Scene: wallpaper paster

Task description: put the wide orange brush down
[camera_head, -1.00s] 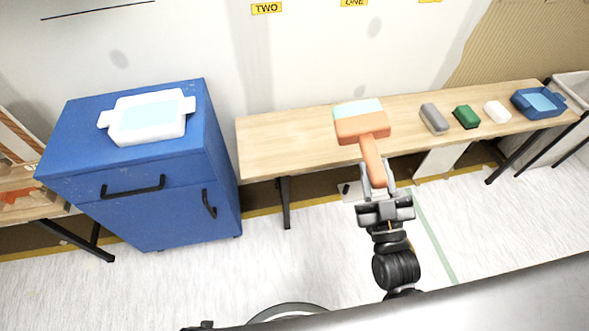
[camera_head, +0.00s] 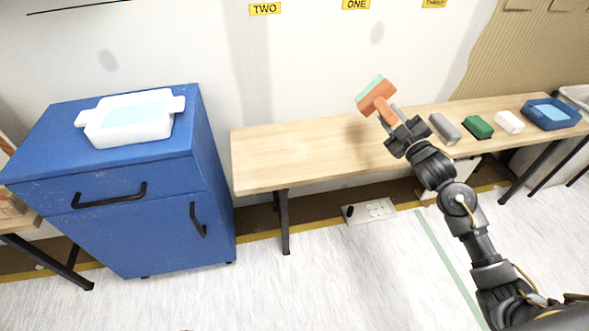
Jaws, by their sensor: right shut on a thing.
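The wide orange brush (camera_head: 378,98) has an orange head with pale green bristles and an orange handle. My right gripper (camera_head: 393,119) is shut on its handle. The brush is tilted, its head pointing up and left, and it appears above the right half of the wooden table (camera_head: 285,156). I cannot tell whether it touches the table, but it seems raised. My left gripper is not in view.
On the table's right lie a grey block (camera_head: 443,128), a green block (camera_head: 479,127), a white block (camera_head: 509,122) and a blue tray (camera_head: 551,114). A blue cabinet (camera_head: 105,190) at left bears a white tray (camera_head: 130,133). The table's left half is clear.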

